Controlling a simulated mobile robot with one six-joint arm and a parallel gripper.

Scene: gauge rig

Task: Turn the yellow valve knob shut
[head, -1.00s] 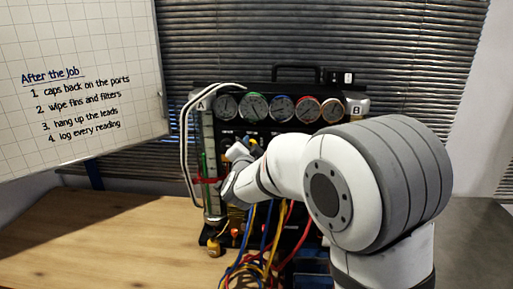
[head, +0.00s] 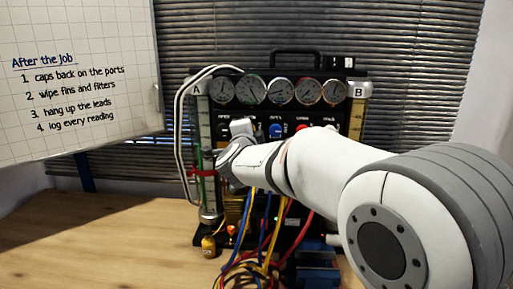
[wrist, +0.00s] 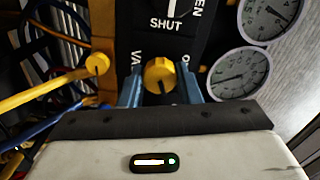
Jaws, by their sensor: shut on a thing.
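The yellow valve knob (wrist: 158,75) sits on the dark panel of the gauge rig in the wrist view, with partly covered lettering around it. My gripper (wrist: 158,88) has its two blue fingers on either side of the knob, shut on it. A black plate above the knob reads SHUT, with more lettering at its side. In the head view my gripper (head: 232,152) is at the left part of the rig's panel (head: 325,122), and the yellow knob is hidden there.
A row of round gauges (head: 280,91) runs above the panel. A blue knob (head: 276,130) and a red knob (head: 302,128) are right of my gripper. Yellow, blue and red hoses (head: 262,235) hang below. The wooden table (head: 110,235) is clear at left.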

